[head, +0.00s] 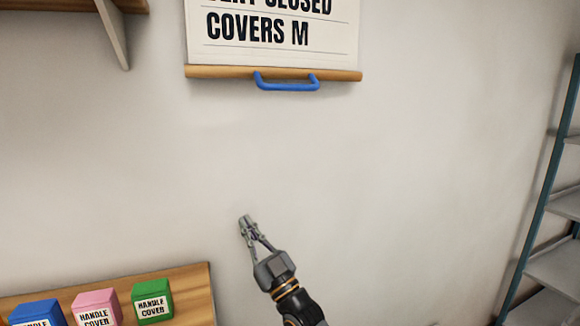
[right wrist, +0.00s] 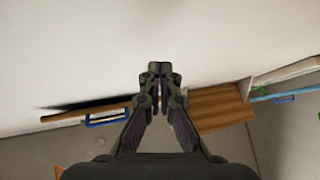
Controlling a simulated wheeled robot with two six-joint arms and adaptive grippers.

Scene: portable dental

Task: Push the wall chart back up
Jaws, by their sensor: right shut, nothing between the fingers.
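The wall chart (head: 270,40) hangs on the wall at the top of the head view, cut off by the frame edge. Its visible text reads "COVERS M", with a line partly cut off above. A wooden bar (head: 215,72) runs along its lower edge, with a blue handle (head: 287,86) below. In the right wrist view, a bar with a blue handle (right wrist: 107,122) shows left of the fingers. My right gripper (head: 244,219) is shut and empty, well below the handle and apart from it; its fingertips (right wrist: 160,70) meet in the wrist view. My left gripper is out of view.
A wooden surface (head: 195,283) at lower left holds blue (head: 38,313), pink (head: 97,306) and green (head: 152,300) boxes, labelled handle cover where readable. A shelf (head: 75,5) with bracket is at upper left. A teal-framed rack (head: 545,190) stands at right. The wall between gripper and chart is clear.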

